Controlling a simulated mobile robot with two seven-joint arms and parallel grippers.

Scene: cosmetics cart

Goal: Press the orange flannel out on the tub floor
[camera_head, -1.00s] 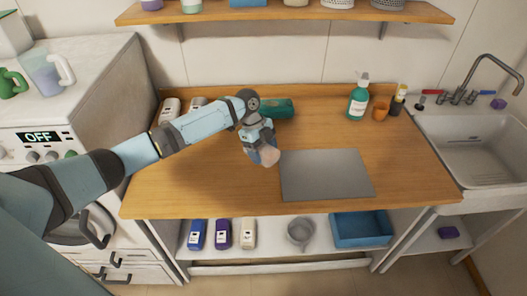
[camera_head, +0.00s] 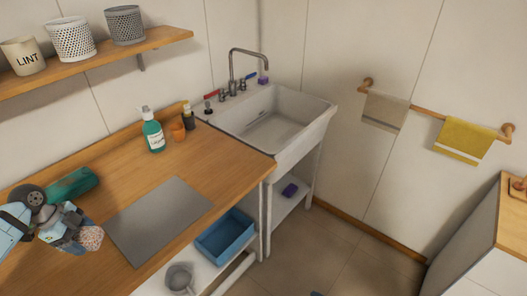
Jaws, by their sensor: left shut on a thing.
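My left gripper (camera_head: 72,237) is at the lower left, over the wooden worktop and left of the grey mat. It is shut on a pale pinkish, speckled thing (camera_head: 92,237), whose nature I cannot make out. No clearly orange flannel shows. A blue tub (camera_head: 204,248) stands on the shelf below the worktop, to the right of and lower than the gripper. A white sink basin (camera_head: 318,112) is at the back centre. I cannot tell from the picture which one is the task's tub. My right gripper is not in view.
The grey mat (camera_head: 158,222) lies flat on the worktop (camera_head: 225,165). A grey pot (camera_head: 179,279) is on the lower shelf. Cloths, one yellow (camera_head: 463,138), hang on the right wall.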

